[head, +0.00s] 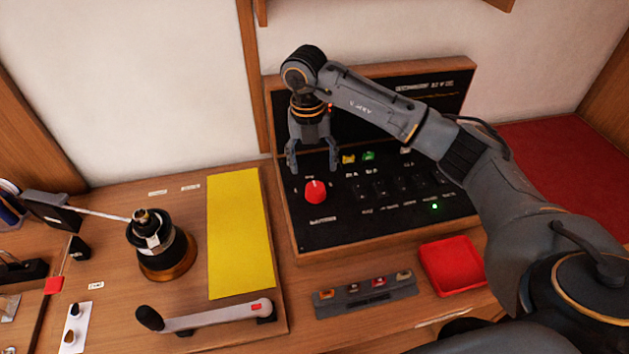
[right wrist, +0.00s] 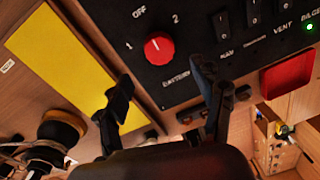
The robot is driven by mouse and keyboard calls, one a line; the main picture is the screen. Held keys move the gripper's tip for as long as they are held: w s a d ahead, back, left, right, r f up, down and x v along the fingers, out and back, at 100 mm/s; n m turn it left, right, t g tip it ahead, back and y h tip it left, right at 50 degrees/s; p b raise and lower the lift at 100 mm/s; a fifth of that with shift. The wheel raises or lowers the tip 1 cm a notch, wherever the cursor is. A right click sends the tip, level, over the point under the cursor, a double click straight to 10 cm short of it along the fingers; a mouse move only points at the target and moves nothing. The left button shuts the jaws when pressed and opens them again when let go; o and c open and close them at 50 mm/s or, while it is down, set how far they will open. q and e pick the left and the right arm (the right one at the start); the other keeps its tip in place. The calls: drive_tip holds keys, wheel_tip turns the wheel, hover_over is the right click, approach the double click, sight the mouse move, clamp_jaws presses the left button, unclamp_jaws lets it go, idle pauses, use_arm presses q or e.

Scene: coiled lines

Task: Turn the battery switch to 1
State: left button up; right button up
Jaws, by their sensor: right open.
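The battery switch is a round red knob (head: 316,191) on the black panel (head: 330,237). In the right wrist view the knob (right wrist: 159,47) has OFF at its upper left, 1 at its left and 2 at its upper right. A small pale mark on the knob sits toward its upper left; I cannot tell its exact setting. My right gripper (head: 312,168) is open and empty, fingers pointing down, above and behind the knob in the head view. In the right wrist view its fingers (right wrist: 163,88) are spread, with the knob beyond them. My left gripper is not in view.
Rocker switches (head: 400,187) and a lit green lamp (head: 435,206) are right of the knob. A yellow mat (head: 240,235), a winch (head: 160,245) and a crank handle (head: 205,318) lie left. A red tray (head: 452,266) and a fuse strip (head: 365,294) lie in front.

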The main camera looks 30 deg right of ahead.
sight(315, 188)
wheel_tip(315, 188, down, 8)
drive_tip(key=shift+s+d+r+p, duration=0.1)
drive_tip(key=shift+d+p, duration=0.05)
drive_tip(key=shift+p, duration=0.7)
drive_tip(key=shift+c, duration=0.4)
drive_tip(key=c, duration=1.1)
